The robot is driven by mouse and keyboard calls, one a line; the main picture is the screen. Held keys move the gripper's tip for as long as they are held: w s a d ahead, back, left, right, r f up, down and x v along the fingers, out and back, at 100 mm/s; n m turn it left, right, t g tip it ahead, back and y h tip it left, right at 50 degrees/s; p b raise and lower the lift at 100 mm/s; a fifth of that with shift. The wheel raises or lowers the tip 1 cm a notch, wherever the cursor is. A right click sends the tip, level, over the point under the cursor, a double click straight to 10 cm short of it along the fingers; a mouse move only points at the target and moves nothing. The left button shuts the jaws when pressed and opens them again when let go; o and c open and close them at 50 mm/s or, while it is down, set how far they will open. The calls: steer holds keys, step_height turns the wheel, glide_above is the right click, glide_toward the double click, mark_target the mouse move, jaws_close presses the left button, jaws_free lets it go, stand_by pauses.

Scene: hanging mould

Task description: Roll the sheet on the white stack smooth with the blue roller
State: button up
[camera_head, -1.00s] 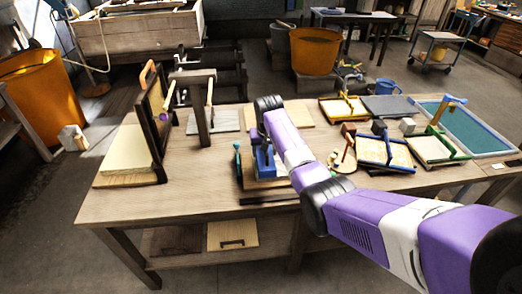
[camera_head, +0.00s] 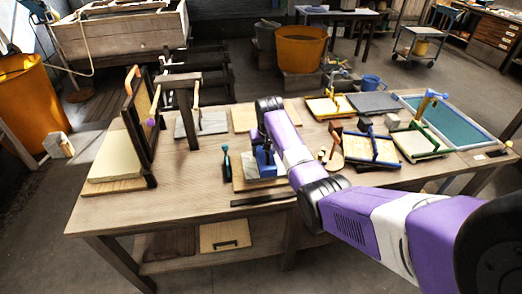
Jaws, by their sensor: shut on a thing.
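The blue roller (camera_head: 266,164) shows as a blue block under my wrist, near the middle of the table. My gripper (camera_head: 263,147) points down and is shut on the roller; my purple arm partly hides its fingers. The roller is over a low pale stack (camera_head: 246,168) on a wooden board (camera_head: 262,184). The stack is small in view and partly covered by the roller and arm. I cannot tell whether the roller touches the sheet, or how smooth the sheet is.
A dark bar (camera_head: 264,200) lies in front. An upright hinged frame (camera_head: 140,125) and cream slab (camera_head: 115,160) stand at the left. Framed moulds (camera_head: 371,149) fill the right. The left front tabletop is clear.

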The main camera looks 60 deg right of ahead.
steer(key=shift+s+d+f+p, duration=0.1)
steer(key=shift+s+d+p, duration=0.15)
steer(key=shift+s+d, duration=0.55)
steer(key=shift+s+d+f+p, duration=0.1)
steer(key=shift+s+d+p, duration=0.1)
steer(key=shift+s+d, duration=0.55)
steer(key=shift+s+d+r+p, duration=0.1)
steer(key=shift+s+d+p, duration=0.05)
steer(key=shift+s+d, duration=0.6)
steer(key=shift+s+d+r+p, duration=0.1)
steer(key=shift+s+d, duration=0.4)
steer(key=shift+s, duration=0.4)
steer(key=shift+s+d+p, duration=0.15)
steer(key=shift+s+d, duration=0.45)
steer(key=shift+s, duration=0.25)
steer(key=shift+w+a+p, duration=0.2)
steer(key=shift+w+a, duration=1.15)
steer(key=shift+w, duration=0.3)
steer(key=shift+w+a+p, duration=0.15)
steer(key=shift+w+a, duration=1.2)
steer(key=shift+w, duration=0.25)
steer(key=shift+w+a+b, duration=0.25)
steer(key=shift+w+a, duration=1.15)
steer(key=shift+w, duration=0.2)
steer(key=shift+w+a+b, duration=0.25)
steer(key=shift+w+a, duration=1.15)
steer(key=shift+w, duration=0.2)
steer(key=shift+r, duration=0.1)
step_height(320, 180, up, 7)
steer(key=p, duration=0.4)
